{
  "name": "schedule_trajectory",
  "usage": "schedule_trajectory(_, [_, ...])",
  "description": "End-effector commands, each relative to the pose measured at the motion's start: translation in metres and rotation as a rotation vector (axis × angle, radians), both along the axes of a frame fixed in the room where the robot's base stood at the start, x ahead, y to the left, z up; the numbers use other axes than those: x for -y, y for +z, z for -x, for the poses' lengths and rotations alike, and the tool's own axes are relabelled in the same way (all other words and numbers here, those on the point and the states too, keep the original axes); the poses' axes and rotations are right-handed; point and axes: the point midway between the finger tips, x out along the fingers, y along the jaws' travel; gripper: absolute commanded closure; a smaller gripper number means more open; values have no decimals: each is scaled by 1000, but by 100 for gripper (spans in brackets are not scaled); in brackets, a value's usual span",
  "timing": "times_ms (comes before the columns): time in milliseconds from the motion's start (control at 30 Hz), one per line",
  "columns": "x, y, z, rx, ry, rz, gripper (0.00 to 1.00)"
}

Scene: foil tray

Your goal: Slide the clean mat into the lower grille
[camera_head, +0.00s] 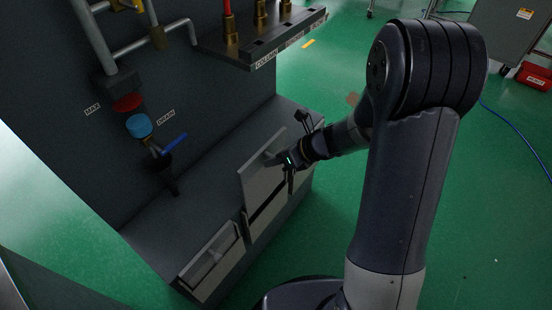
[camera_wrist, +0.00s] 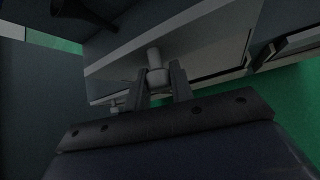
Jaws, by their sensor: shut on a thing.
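My gripper (camera_head: 283,160) is shut on a pale grey handle (camera_wrist: 155,72), which stands between the two dark fingers in the wrist view. The handle appears to belong to a flat grey panel (camera_head: 259,182). This panel stands tilted at the front of the cabinet's low ledge, above a pale frame with a dark slot (camera_head: 265,217). I cannot tell whether the panel is a grille cover or the mat. A second pale front with a handle (camera_head: 212,257) sits to the left and looks closed. No separate clean mat can be made out.
The dark cabinet (camera_head: 215,105) rises behind the ledge, with a blue-handled drain valve (camera_head: 172,144) and pipes. A shelf (camera_head: 262,45) with brass fittings juts out above. Green floor (camera_head: 320,240) is clear in front. A red box (camera_head: 535,76) lies far right.

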Motion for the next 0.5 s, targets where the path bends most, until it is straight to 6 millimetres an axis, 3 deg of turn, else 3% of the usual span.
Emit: schedule_trajectory(500, [0, 46, 0, 0, 0, 0, 100])
